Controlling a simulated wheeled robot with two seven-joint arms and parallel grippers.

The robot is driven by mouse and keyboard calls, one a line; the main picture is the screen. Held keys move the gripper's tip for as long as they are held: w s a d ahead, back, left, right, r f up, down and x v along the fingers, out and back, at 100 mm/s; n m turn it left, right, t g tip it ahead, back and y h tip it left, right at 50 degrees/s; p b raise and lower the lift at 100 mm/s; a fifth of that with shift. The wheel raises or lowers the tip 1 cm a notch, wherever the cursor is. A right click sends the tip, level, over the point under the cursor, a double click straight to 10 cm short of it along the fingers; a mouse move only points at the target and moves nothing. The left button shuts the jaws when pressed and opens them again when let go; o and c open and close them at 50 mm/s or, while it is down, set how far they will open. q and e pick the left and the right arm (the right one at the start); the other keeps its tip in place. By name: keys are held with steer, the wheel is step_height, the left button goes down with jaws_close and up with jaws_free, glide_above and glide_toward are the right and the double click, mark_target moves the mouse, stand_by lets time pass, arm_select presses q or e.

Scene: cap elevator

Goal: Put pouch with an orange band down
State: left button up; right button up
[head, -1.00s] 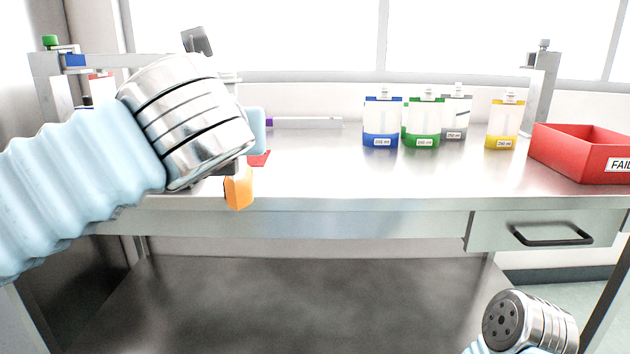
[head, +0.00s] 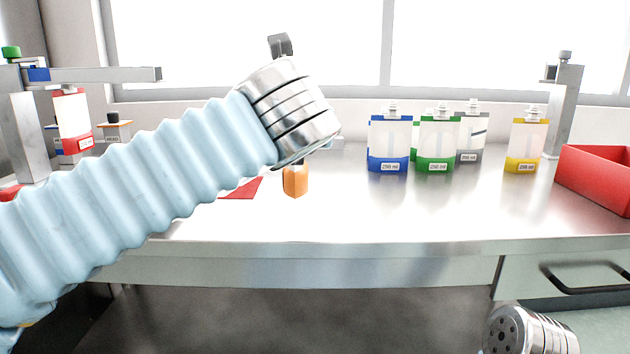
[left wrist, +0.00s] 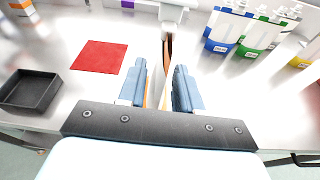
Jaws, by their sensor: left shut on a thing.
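The pouch with an orange band shows in the head view as an orange end (head: 295,181) below my left wrist, above the bench top. In the left wrist view a thin edge of the pouch (left wrist: 157,88) shows between the fingers. My left gripper (left wrist: 160,80) is shut on it. In the head view my own wrist hides most of the gripper and the pouch. My right arm's metal wrist shows at the bottom right of the head view; its fingers are not visible.
Blue (head: 389,145), green (head: 437,145), grey (head: 470,135) and yellow (head: 525,145) banded pouches stand on the bench (head: 400,215). A red bin (head: 600,178) is at right. A red mat (left wrist: 100,57) and black tray (left wrist: 30,90) lie left. A red-banded pouch (head: 72,125) is near the left stand.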

arm_select(q)
steer(key=d+f, duration=0.1)
steer(key=f, duration=0.1)
steer(key=w+d+f+b, duration=0.1)
steer(key=f, duration=0.2)
steer(key=w+f+b, duration=0.1)
steer(key=f, duration=0.2)
steer(key=shift+w+d, duration=0.2)
steer(key=shift+d, duration=0.2)
steer(key=o, duration=1.1)
steer(key=shift+r, duration=0.1)
